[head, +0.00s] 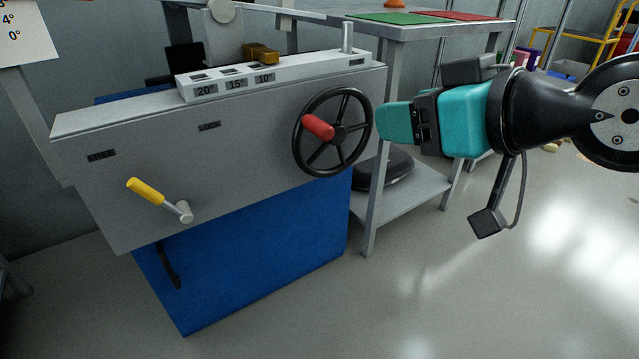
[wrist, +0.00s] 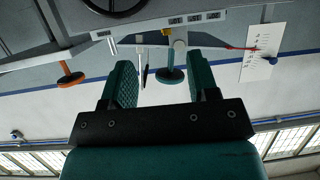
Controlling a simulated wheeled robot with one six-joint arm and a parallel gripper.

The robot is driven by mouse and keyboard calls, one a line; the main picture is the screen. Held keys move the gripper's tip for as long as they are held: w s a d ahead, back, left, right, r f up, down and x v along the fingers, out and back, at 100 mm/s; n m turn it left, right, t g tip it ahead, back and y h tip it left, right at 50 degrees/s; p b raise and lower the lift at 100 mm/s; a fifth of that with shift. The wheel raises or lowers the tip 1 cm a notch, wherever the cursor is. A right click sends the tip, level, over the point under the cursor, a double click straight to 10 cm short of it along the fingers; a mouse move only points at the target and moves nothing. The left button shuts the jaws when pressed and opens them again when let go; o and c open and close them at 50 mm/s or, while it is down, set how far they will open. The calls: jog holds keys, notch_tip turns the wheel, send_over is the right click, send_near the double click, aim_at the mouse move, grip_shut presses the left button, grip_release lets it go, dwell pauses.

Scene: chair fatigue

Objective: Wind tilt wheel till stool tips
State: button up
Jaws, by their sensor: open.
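The tilt wheel (head: 340,132) is a black spoked handwheel on the front of the grey machine (head: 240,140), with a red knob (head: 318,127) left of its hub. Part of the black wheel rim shows at the top of the wrist view (wrist: 115,10). My gripper (head: 394,123) has teal fingers and is just right of the wheel in the head view, seen side-on. In the wrist view the gripper (wrist: 161,72) is open and empty.
A yellow-handled lever (head: 147,191) sticks out at the machine's lower left. A strip labelled 20°, 15°, 10° (head: 225,88) and a brass block (head: 261,53) are on top. A side table (head: 425,32) stands behind.

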notch_tip(320, 180, down, 9)
jog(key=w+t+y+b, duration=0.1)
jog(key=t+b, duration=0.2)
jog(key=b, duration=0.8)
jog(key=t+p, duration=0.1)
jog(key=p, duration=0.8)
send_near(329, 133)
jog(key=w, duration=0.1)
jog(key=shift+n+y, duration=0.3)
jog(key=shift+n, duration=0.1)
jog(key=p+x, duration=0.1)
jog(key=x, duration=0.2)
jog(key=p+x, duration=0.2)
jog(key=x, duration=0.2)
jog(key=p+x, duration=0.1)
jog(key=x, duration=0.2)
jog(key=shift+w+a+f+p, duration=0.2)
jog(key=shift+a+f+p, duration=0.1)
jog(key=shift+p, duration=0.05)
jog(key=shift+w+a, duration=0.35)
jog(key=shift+w, duration=0.2)
jog(key=shift+r, duration=0.1)
grip_shut()
jog(key=shift+w+d+r+m, duration=0.2)
jog(key=shift+d+r+m, duration=0.15)
jog(key=shift+m, duration=0.3)
jog(key=shift+w+d+r+m, duration=0.25)
jog(key=shift+r+m, duration=0.1)
jog(key=shift+m, duration=0.3)
